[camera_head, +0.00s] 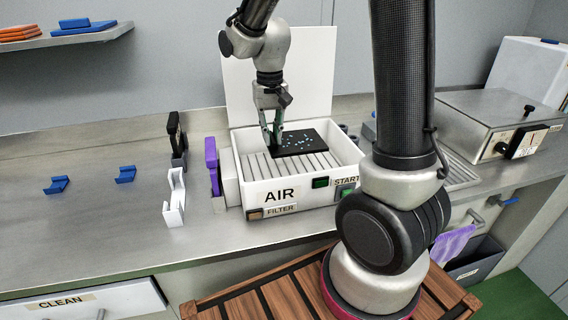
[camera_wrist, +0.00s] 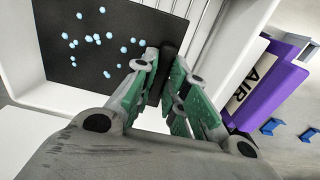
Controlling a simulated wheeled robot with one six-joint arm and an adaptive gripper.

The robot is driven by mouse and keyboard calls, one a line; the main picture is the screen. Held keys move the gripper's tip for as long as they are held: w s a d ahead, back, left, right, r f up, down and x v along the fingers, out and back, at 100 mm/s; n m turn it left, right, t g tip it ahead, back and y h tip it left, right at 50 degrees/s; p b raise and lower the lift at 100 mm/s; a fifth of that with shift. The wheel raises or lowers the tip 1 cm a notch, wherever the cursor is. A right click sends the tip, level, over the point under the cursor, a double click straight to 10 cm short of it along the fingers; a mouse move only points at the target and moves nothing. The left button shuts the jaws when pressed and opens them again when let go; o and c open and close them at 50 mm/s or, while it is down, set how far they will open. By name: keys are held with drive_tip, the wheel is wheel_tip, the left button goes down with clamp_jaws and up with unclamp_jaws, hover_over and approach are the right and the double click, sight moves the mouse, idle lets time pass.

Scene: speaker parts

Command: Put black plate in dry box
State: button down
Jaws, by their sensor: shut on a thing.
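The black plate (camera_head: 300,143), dotted with light blue droplets, is inside the white dry box labelled AIR (camera_head: 262,171), above its slatted floor. My gripper (camera_head: 272,138) is shut on the plate's left edge in the head view. In the wrist view my gripper (camera_wrist: 172,82) pinches a dark edge part of the plate (camera_wrist: 95,40). The droplets lie on the plate's upper face. The box's lid stands open behind it. I cannot tell whether the plate touches the slats.
A purple part (camera_head: 212,165) and a white holder (camera_head: 174,198) stand left of the box. Two blue brackets (camera_head: 56,184) lie on the counter. A metal appliance (camera_head: 492,118) stands at the right. The counter's left part is mostly clear.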

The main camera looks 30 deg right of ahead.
wheel_tip(320, 180, down, 10)
drive_tip(key=shift+w+f, duration=0.1)
idle(0.4)
drive_tip(key=c, duration=1.4)
unclamp_jaws()
drive_tip(key=shift+c, duration=0.2)
